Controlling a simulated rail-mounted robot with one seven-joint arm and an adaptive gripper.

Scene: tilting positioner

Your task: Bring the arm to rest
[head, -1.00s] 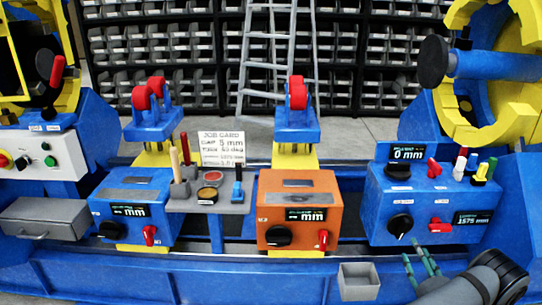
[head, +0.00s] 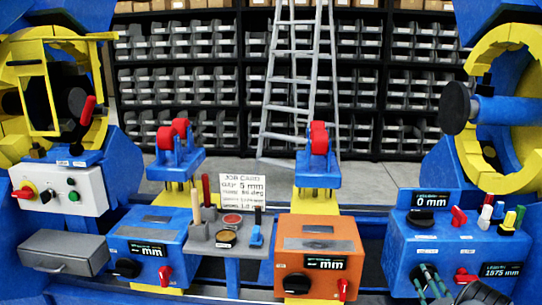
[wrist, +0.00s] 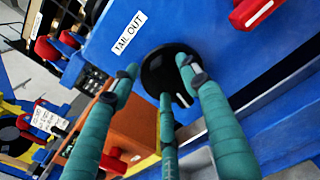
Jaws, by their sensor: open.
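My gripper (head: 432,278) is low at the right in the head view, in front of the blue control box (head: 455,242). Its teal fingers are spread open in the wrist view (wrist: 160,82). They point at a round black knob (wrist: 168,75) beside a label reading TAIL OUT. The fingertips are around or just in front of the knob; I cannot tell whether they touch it. Nothing is seen held between them.
A red lever (head: 463,275) sits right of my fingers, and several coloured switches (head: 500,215) stand above. An orange box (head: 318,235) is to the left. Yellow ring frames (head: 500,110) stand at the sides. Shelves and a ladder (head: 295,90) are behind.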

